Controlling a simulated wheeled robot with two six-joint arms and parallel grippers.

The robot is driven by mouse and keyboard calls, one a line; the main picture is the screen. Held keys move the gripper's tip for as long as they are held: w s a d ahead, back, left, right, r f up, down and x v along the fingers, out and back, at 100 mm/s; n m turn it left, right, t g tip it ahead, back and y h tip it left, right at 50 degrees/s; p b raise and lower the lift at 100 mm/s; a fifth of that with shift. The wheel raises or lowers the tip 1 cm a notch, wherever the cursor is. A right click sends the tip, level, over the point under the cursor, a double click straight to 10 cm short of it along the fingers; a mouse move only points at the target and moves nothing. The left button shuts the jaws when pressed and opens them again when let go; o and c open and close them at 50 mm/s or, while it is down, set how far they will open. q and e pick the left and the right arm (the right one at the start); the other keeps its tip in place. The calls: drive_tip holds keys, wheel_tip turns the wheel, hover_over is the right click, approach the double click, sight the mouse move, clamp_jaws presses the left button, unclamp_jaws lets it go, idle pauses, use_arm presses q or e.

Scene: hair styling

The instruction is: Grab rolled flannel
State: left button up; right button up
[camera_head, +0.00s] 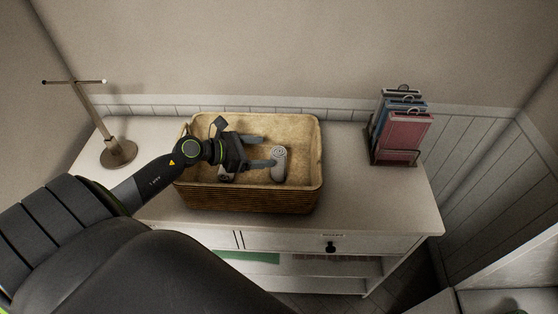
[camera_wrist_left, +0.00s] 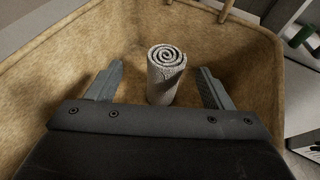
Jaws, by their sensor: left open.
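A grey-white rolled flannel (camera_head: 279,164) stands upright in a lined wicker basket (camera_head: 240,201) on the cabinet top. A second pale grey item (camera_head: 226,174), perhaps another roll, is partly hidden behind my left gripper. My left gripper (camera_head: 262,151) is open inside the basket, its fingers pointing right toward the standing roll. In the left wrist view the rolled flannel (camera_wrist_left: 165,75) shows its spiral end, lying between and just beyond the two open fingers (camera_wrist_left: 160,88). I cannot tell whether a finger touches it. My right gripper is not in view.
The basket walls rise around the gripper. A metal T-shaped stand (camera_head: 118,150) is at the left on the cabinet top (camera_head: 360,205). A rack of coloured folders or pouches (camera_head: 405,135) stands at the right. The top between basket and rack is clear.

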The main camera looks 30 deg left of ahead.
sight(276, 153)
use_arm(q)
drive_tip(key=shift+w+d+f, duration=0.15)
drive_tip(key=shift+w+d, duration=0.2)
drive_tip(key=shift+w+d+f+p, duration=0.1)
drive_tip(key=shift+w+d+p, duration=0.2)
drive_tip(key=shift+p, duration=0.2)
drive_tip(key=p+x, duration=0.2)
drive_tip(key=x, duration=0.1)
drive_tip(key=shift+w+d+f, duration=0.15)
drive_tip(key=shift+d, duration=0.25)
drive_tip(key=shift+w+d+f, duration=0.15)
drive_tip(key=shift+w+f, duration=0.1)
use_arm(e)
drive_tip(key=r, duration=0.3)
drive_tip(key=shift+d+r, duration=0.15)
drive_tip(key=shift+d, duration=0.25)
use_arm(q)
drive_tip(key=c, duration=1)
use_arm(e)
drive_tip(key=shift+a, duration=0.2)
